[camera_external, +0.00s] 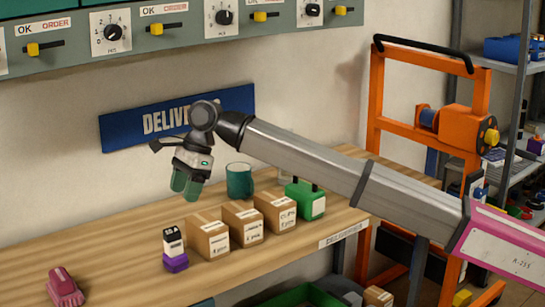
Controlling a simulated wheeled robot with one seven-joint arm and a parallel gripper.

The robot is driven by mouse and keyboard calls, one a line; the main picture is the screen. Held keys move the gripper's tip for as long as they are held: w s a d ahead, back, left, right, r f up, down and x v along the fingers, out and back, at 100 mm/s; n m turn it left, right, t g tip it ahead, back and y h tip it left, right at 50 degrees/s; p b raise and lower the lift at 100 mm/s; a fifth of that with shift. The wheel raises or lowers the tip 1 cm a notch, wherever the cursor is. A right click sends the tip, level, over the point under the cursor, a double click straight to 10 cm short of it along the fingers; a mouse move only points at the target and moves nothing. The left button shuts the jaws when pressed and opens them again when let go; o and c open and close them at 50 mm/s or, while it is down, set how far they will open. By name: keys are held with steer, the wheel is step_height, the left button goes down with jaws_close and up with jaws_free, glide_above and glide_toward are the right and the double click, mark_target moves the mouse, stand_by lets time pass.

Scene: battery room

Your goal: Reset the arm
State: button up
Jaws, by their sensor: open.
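My arm reaches in from the right over a wooden bench. My gripper (185,186) hangs above the bench at its back middle, with its green fingertips pointing down. It is open, and nothing shows between the fingers. It is above and to the left of a teal cup (239,181) and apart from it.
Cardboard boxes (208,238) stand in a row below the gripper, with a green block (306,199) to their right. A black-and-white battery on a purple base (174,249) and a pink object (65,287) are at left. An orange frame (376,130) stands right.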

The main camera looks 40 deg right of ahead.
stand_by(0.3)
steer(key=s+d+f+n+t+y, duration=0.1)
steer(key=s+d+f+n+t, duration=0.2)
steer(key=s+d+f+n, duration=1.05)
steer(key=s+d+f+h, duration=0.2)
steer(key=d+f, duration=1)
steer(key=d, duration=0.3)
steer(key=s+d+f+h, duration=0.1)
steer(key=s+d+f, duration=0.1)
steer(key=d+f, duration=1.15)
steer(key=s+d+f+n+g+h, duration=0.1)
steer(key=s+d+f, duration=0.3)
steer(key=d, duration=0.5)
steer(key=s+d+f+n+g+h, duration=0.1)
steer(key=s+d+f+n, duration=0.2)
steer(key=d+f, duration=0.3)
steer(key=d, duration=0.2)
steer(key=shift+s+d+g, duration=0.35)
steer(key=shift+d+g, duration=0.05)
